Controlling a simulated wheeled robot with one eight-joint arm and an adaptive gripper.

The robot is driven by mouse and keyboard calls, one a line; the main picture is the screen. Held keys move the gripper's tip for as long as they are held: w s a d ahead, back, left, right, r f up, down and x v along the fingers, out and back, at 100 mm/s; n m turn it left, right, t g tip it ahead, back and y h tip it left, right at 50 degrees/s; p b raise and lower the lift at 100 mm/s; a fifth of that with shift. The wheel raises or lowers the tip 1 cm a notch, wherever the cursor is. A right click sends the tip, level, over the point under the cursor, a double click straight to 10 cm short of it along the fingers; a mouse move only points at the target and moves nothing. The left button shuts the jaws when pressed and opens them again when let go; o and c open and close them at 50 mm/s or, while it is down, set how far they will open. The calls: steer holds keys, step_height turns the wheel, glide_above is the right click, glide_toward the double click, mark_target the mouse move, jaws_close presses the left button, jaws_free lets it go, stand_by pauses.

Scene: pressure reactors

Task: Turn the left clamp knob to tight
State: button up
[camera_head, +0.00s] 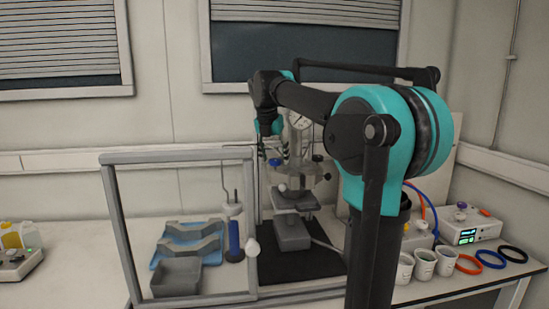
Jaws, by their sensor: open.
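I cannot tell for sure which is the left clamp knob. My gripper (264,146) points down at the upper left of the reactor, near the blue knob. It is open, but its fingers are small and partly hidden. I cannot tell whether it touches anything.
White cups (424,264), coloured rings (490,259) and a control box (470,227) stand at right. My arm hides part of the reactor's right side.

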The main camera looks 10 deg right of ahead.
steer(key=shift+f, duration=0.2)
steer(key=c, duration=1.2)
steer(key=shift+o, duration=0.2)
steer(key=shift+w+m, duration=0.1)
steer(key=shift+m, duration=0.2)
steer(key=m+h, duration=0.1)
steer(key=m, duration=0.1)
steer(key=m+g, duration=0.1)
steer(key=m, duration=0.2)
steer(key=shift+w+a+h, duration=0.15)
steer(key=shift+h, duration=0.25)
steer(key=m+g, duration=0.1)
steer(key=m, duration=0.2)
steer(key=m+g, duration=0.1)
steer(key=m, duration=0.2)
steer(key=shift+w+g+h, duration=0.1)
steer(key=shift+g+h, duration=0.2)
steer(key=shift+m, duration=0.3)
